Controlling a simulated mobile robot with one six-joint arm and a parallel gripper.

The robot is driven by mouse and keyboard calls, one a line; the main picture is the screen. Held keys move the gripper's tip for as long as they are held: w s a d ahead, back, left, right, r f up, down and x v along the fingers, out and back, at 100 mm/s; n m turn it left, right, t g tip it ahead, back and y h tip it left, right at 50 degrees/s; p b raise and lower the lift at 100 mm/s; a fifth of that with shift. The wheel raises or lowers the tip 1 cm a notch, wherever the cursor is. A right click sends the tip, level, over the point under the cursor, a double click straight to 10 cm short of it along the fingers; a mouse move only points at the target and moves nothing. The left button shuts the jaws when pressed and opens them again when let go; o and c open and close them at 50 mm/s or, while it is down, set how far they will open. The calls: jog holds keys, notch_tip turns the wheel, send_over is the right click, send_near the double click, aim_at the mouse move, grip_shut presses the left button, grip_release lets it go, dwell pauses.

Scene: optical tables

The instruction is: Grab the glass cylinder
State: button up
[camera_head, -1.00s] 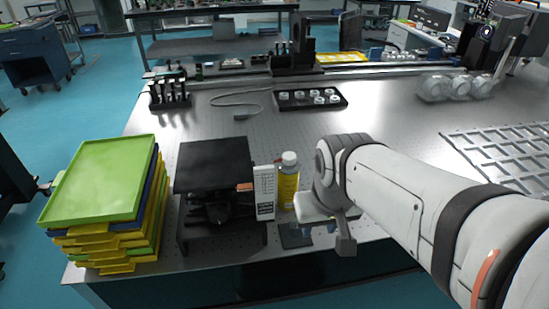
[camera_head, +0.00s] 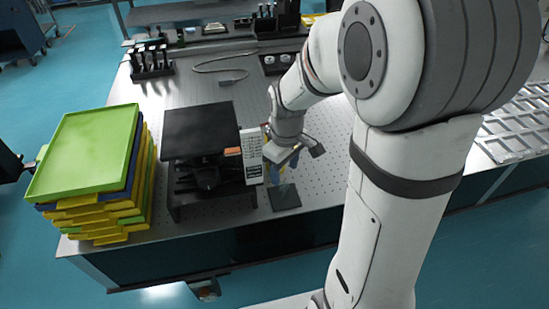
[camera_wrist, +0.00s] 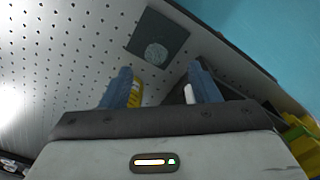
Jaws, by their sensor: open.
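A round, clear, pale shape that looks like the glass cylinder (camera_wrist: 155,53) sits on a dark square pad (camera_wrist: 172,38) in the wrist view, ahead of my fingers. In the head view the pad (camera_head: 285,198) lies near the table's front edge; I cannot make out the glass on it. My gripper (camera_wrist: 162,88) is open, its two blue fingertips apart with nothing held between them. In the head view my gripper (camera_head: 280,168) is above and just behind the pad, partly hidden by its own wrist.
A white box (camera_head: 252,157) and a black stand (camera_head: 200,133) are left of my gripper. A yellow bottle (camera_wrist: 136,94) is partly hidden behind my left finger. Stacked trays (camera_head: 85,155) are at the table's left. Perforated tabletop (camera_wrist: 70,50) is clear beside the pad.

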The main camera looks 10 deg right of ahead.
aim_at(284, 185)
jog(key=shift+w+f+n, duration=0.3)
jog(key=shift+w+f, duration=0.1)
jog(key=shift+f, duration=0.4)
notch_tip(284, 185, down, 7)
jog(key=shift+d+f, duration=0.1)
jog(key=shift+f, duration=0.1)
jog(key=c, duration=1.1)
jog(key=shift+r, duration=0.15)
